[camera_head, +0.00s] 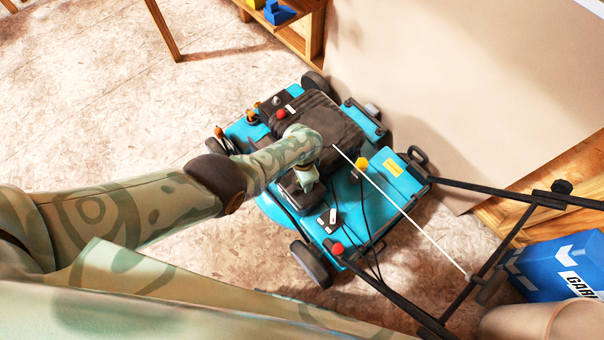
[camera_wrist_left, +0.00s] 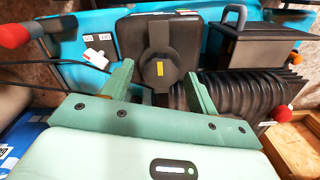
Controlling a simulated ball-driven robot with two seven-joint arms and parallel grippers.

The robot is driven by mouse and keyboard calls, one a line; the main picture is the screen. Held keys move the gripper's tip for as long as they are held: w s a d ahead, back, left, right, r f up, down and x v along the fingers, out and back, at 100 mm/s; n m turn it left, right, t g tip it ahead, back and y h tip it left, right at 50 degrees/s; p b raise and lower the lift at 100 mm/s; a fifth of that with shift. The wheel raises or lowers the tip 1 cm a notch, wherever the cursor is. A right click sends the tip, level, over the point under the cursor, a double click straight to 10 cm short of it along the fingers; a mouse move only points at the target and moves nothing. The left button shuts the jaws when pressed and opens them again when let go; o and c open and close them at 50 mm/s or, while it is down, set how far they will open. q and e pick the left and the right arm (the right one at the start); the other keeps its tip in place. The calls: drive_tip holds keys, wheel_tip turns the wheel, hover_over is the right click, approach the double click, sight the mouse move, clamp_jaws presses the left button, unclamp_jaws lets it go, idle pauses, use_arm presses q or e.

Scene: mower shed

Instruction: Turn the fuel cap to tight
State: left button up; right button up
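The fuel cap (camera_wrist_left: 160,66) is a dark round cap with a raised grip bar and a small yellow mark at its lower edge. It sits on a black housing (camera_wrist_left: 128,36) of the blue mower (camera_head: 378,196). In the left wrist view my left gripper (camera_wrist_left: 158,72) is open, with one green finger on each side of the cap and visible gaps. I cannot tell how deep the fingertips reach. In the head view the left gripper (camera_head: 306,180) is over the mower's middle and hides the cap. My right gripper is not in view.
Red knobs (camera_head: 337,248) and a yellow knob (camera_head: 361,163) stick up near the gripper. A blue box (camera_head: 555,268) stands at right. The floor left of the mower is clear.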

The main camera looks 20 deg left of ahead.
use_arm(q)
wheel_tip(320, 180, up, 16)
drive_tip(key=p, duration=1.1)
drive_tip(key=shift+r, duration=0.15)
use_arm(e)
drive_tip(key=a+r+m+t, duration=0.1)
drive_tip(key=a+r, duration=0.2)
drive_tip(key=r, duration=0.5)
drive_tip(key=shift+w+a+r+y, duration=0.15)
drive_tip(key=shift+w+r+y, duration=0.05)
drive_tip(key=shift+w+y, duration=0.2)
